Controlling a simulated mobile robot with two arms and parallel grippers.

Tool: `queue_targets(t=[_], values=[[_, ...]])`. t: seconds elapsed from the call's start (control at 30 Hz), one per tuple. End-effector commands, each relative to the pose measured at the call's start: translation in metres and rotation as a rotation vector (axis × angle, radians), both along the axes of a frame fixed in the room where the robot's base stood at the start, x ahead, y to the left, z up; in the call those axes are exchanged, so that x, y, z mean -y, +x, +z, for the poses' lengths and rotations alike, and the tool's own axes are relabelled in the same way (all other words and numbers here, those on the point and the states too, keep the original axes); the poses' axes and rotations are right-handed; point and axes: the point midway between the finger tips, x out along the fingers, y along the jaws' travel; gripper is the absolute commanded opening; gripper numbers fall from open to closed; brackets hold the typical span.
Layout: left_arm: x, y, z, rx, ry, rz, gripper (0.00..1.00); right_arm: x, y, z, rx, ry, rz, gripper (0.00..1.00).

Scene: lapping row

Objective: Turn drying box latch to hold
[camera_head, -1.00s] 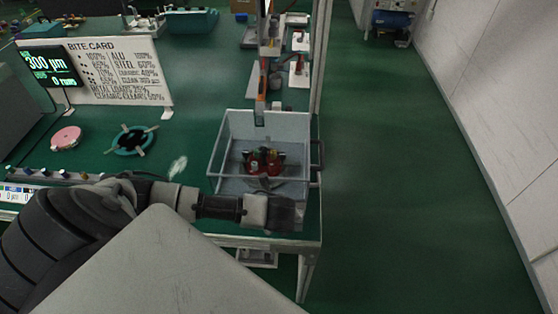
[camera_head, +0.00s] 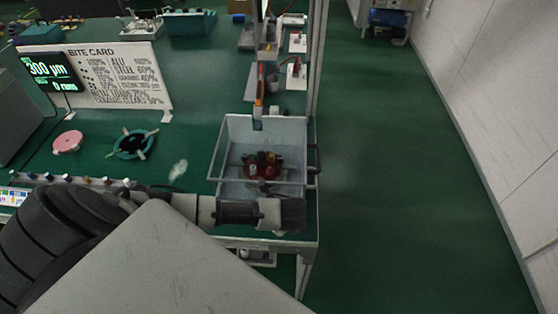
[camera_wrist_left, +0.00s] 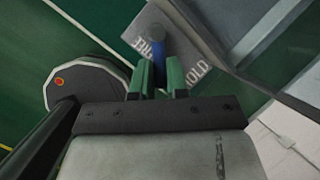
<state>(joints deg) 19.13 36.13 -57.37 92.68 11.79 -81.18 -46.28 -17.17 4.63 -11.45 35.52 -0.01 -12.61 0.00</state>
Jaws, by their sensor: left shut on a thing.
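The drying box (camera_head: 228,165) is a pale, open-topped box at the table's near right corner. Several small red, yellow and green parts (camera_head: 263,165) sit inside it. My left gripper (camera_head: 290,214) is at the box's near side in the head view and hides the latch there. In the left wrist view, the blue latch lever (camera_wrist_left: 158,50) stands between the green fingers of my left gripper (camera_wrist_left: 160,78), which are shut on it. Behind it is a grey label plate (camera_wrist_left: 150,22). "OLD" reads on its right; the left word is partly hidden. The lever lies between the two words.
A dark handle (camera_head: 314,158) sticks out from the box's right side. A teal ring (camera_head: 120,148) and a pink disc (camera_head: 67,141) lie on the green table to the left. An upright post stands behind the box. The floor at right is clear.

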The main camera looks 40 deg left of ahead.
Motion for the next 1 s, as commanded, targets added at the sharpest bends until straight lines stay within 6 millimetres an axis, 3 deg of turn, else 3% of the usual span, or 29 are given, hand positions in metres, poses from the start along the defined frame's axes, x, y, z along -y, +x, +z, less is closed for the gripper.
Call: queue_targets(t=[0.1,0.5,1.0], values=[[0.002,0.004,0.003,-0.002,-0.002,0.092,0.0,-0.001,0.0,0.013,0.0,0.001,0.0,0.4],[0.002,0.013,0.001,-0.001,0.0,0.309,0.0,-0.002,0.0,0.028,0.001,0.002,-0.001,0.4],[0.001,0.015,0.0,-0.001,0.001,0.355,0.0,-0.002,0.0,0.029,0.001,0.002,-0.001,0.4]])
